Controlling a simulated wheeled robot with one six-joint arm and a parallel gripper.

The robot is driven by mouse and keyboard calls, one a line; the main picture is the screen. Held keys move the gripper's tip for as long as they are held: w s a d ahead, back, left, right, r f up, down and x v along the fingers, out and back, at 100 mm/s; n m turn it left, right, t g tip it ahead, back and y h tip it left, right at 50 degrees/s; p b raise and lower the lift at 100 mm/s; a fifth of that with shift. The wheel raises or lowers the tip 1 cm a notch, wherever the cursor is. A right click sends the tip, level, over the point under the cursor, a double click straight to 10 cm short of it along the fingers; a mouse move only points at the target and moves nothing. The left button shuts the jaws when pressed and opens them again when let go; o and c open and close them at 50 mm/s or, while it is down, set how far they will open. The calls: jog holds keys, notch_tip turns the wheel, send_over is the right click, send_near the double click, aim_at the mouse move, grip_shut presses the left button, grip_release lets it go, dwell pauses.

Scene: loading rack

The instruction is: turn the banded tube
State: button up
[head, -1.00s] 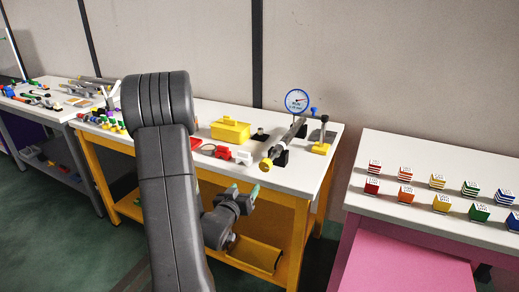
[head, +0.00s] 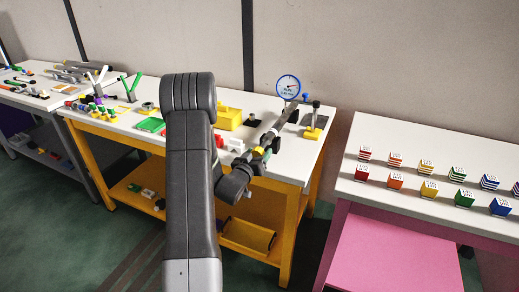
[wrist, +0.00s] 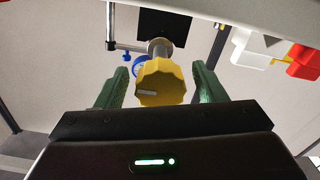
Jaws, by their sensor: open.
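My gripper (wrist: 160,92) is open, with one green finger on each side of the knob. Narrow gaps show between the knob and the fingers. In the head view my gripper (head: 261,157) is at the bench's front edge, by the tube's near end, and partly hides the knob. I cannot make out any bands on the tube.
A blue-rimmed gauge (head: 288,87) and a yellow-based post (head: 312,133) stand close to the tube. A yellow box (head: 229,118) and red and white parts (head: 236,145) lie left. The pink table (head: 395,197) with several coloured blocks stands right, across a gap.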

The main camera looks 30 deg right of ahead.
jog(key=shift+x, duration=0.85)
jog(key=shift+c, duration=0.4)
jog(key=c, duration=0.9)
jog(key=shift+f+m+b, duration=0.15)
jog(key=shift+m+b, duration=0.15)
jog(key=shift+b, duration=0.4)
